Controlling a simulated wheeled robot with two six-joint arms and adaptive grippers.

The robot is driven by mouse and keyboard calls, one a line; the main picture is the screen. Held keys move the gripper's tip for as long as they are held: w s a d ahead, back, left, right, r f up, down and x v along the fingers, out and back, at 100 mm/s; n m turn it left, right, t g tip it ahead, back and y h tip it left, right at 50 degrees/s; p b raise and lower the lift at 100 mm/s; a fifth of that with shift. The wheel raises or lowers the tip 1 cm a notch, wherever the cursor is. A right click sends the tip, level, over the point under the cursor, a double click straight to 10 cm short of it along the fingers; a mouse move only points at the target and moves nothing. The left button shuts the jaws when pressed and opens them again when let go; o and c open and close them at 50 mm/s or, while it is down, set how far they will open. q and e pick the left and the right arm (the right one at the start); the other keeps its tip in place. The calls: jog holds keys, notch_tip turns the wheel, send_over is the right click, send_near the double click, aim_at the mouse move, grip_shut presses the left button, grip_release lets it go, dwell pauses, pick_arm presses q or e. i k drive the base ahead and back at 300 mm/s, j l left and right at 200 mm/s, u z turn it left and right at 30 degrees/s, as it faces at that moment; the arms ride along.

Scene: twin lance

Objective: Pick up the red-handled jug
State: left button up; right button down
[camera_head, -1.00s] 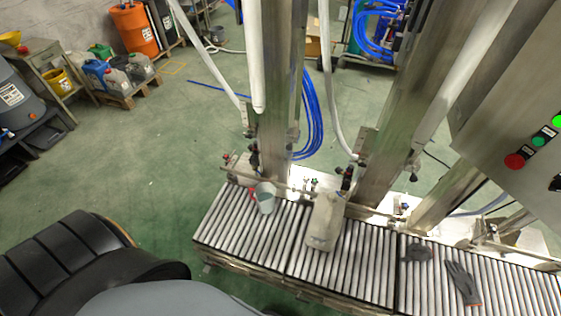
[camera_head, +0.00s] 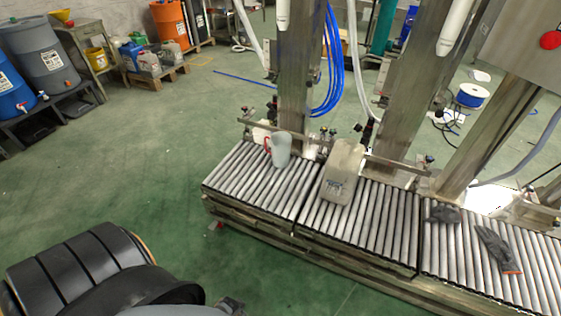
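The jug (camera_head: 281,150) is pale grey with a red handle on its left side. It stands on the left part of the roller conveyor, near the conveyor's back edge. Nothing of mine touches it. Black and grey parts of my own body fill the bottom left of the head view, well short of the conveyor. Neither gripper can be made out in this view.
A beige canister (camera_head: 342,172) stands on the rollers right of the jug. Dark gloves (camera_head: 497,249) lie farther right. Steel columns (camera_head: 300,80) and a rail rise behind the conveyor (camera_head: 245,183). Green floor (camera_head: 130,180) is clear to the left.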

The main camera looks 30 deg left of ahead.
aim_at(280, 141)
jog(key=j+u, duration=0.15)
jog(key=j, duration=0.2)
jog(key=i+j+u, duration=0.15)
jog(key=j, duration=0.25)
jog(key=i+j+u, duration=0.2)
jog(key=j, duration=0.15)
jog(key=j+u, duration=0.15)
jog(key=j, duration=0.2)
jog(key=i+j+u, duration=0.15)
jog(key=i+j, duration=0.05)
jog(key=j, duration=0.1)
